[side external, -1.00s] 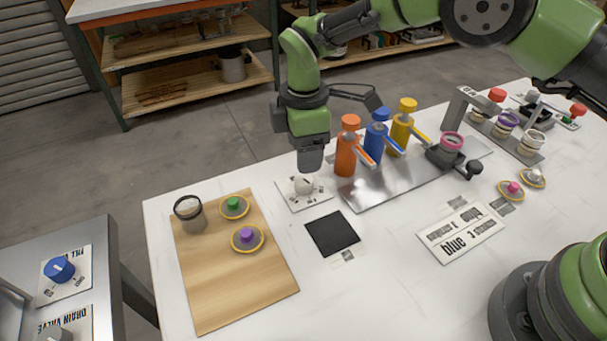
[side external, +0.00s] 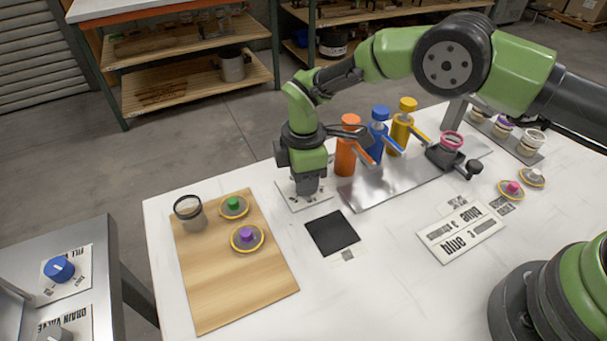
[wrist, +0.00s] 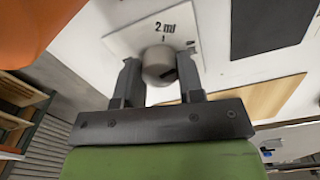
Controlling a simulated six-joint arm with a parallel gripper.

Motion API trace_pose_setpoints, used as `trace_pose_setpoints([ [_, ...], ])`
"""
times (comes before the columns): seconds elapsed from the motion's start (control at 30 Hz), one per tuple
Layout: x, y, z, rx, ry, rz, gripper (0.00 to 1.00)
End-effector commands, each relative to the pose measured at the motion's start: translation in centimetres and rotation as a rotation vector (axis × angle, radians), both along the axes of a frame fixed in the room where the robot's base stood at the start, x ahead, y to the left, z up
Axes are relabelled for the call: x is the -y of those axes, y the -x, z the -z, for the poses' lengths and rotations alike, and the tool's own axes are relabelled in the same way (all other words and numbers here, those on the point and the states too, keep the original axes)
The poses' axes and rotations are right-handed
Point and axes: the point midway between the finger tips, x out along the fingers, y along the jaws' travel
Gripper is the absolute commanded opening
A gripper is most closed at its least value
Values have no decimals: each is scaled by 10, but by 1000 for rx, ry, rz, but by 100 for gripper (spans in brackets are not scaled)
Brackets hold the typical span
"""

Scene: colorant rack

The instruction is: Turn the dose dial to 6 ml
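The dose dial (wrist: 158,66) is a round, light grey knob on a white plate (wrist: 120,42) in the wrist view. My gripper (wrist: 160,72) has one finger on each side of the dial; the fingers look open, with little room to the knob. I cannot make out firm contact. In the side external view my gripper (side external: 306,190) is down over the plate (side external: 291,203) and hides the dial.
Orange (side external: 346,150), blue (side external: 377,135) and yellow (side external: 402,128) dispensers stand close behind and right of my gripper. A black square (side external: 332,233) lies in front. A wooden board (side external: 235,285) with a jar (side external: 190,214) and two knobbed lids is at left.

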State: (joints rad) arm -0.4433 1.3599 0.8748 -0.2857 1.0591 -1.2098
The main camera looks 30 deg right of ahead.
Motion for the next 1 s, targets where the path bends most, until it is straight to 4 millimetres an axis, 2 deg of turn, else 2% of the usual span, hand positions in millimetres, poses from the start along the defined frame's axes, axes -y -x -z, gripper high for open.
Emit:
trace_pose_setpoints([
  [0.27, 0, 0, 0, -2, 1, 23, 12],
  [0.47, 0, 0, 0, -3, 0, 106, 12],
  [1.0, -1, 0, -1, -2, 0, 583, 12],
])
